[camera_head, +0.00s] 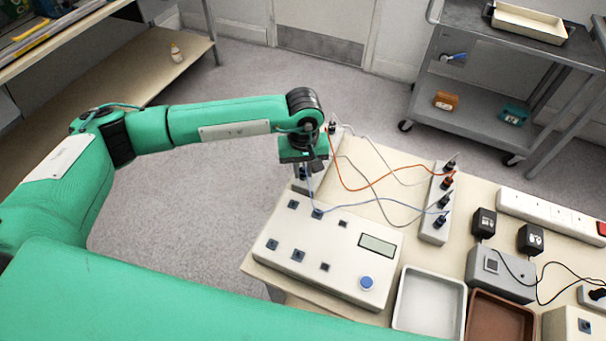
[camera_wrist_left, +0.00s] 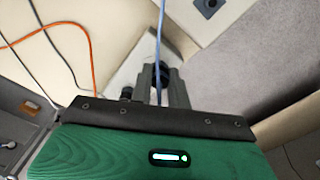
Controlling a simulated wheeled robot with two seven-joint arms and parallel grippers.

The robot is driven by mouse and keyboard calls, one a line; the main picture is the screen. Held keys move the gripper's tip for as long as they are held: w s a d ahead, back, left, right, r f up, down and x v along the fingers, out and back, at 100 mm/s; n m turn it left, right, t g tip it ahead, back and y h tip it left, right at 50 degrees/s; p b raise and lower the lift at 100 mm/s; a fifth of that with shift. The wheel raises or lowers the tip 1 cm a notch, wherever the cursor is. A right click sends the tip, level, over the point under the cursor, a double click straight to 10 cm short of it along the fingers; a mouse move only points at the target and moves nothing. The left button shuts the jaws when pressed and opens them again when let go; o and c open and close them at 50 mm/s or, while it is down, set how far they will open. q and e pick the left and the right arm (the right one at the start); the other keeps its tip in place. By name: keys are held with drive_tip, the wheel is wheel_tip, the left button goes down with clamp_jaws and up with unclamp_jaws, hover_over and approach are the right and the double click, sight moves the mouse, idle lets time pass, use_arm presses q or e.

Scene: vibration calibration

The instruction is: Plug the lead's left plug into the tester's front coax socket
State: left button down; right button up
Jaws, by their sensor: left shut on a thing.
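The tester (camera_head: 330,245) is a pale box with two rows of dark sockets, a display and a blue knob on top; I cannot tell which socket is the front coax one. My left gripper (camera_head: 303,175) points down over a pale plug strip (camera_head: 337,150) behind the tester. It is shut on the blue lead's left plug, a dark piece between the fingers in the left wrist view (camera_wrist_left: 162,74). Whether that plug still sits in the strip is hidden. The blue lead (camera_head: 385,201) runs across the tester's back edge to a plug in the right strip (camera_head: 436,230).
Orange (camera_head: 372,187) and grey leads cross the table beside my gripper. A white tray (camera_head: 402,305), a brown tray (camera_head: 475,335) and a grey box (camera_head: 500,280) stand right of the tester. A white power strip (camera_head: 550,212) lies at the back right. The floor left of the table is clear.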

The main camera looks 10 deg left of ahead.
use_arm(q)
drive_tip(key=shift+d+f, duration=0.1)
drive_tip(key=shift+f, duration=0.3)
use_arm(e)
drive_tip(key=shift+w+f, duration=0.1)
drive_tip(key=shift+f, duration=0.5)
use_arm(q)
drive_tip(key=shift+w+d+r, duration=0.1)
drive_tip(key=shift+w+r, duration=0.05)
drive_tip(key=shift+r, duration=1.55)
use_arm(e)
drive_tip(key=shift+r, duration=0.25)
use_arm(q)
drive_tip(key=shift+p, duration=0.3)
use_arm(e)
drive_tip(key=shift+w, duration=0.1)
